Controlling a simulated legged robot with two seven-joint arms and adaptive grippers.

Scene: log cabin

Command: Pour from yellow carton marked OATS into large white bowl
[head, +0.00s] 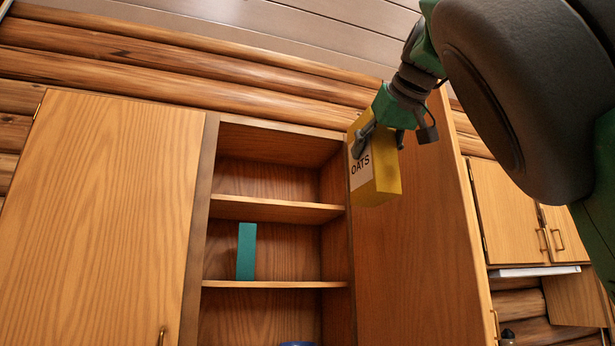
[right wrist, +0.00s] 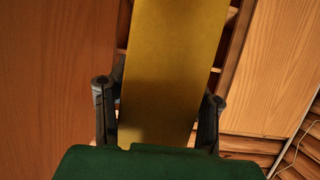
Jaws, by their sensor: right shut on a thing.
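The yellow carton (head: 380,181) has a white label reading OATS and hangs in the air in front of the cupboard, slightly tilted. My right gripper (head: 378,138) is shut on its upper part, with the arm coming in from the upper right. In the right wrist view the carton (right wrist: 170,70) fills the middle between the two fingers of my gripper (right wrist: 158,115). The large white bowl is not in either view. My left gripper is not in view.
An open shelf unit (head: 275,211) holds a teal box (head: 246,252); a blue rim (head: 296,344) shows at the bottom edge. A wide cabinet door (head: 95,210) stands at left. Small cabinets (head: 508,215) hang at right. Log walls and a plank ceiling surround them.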

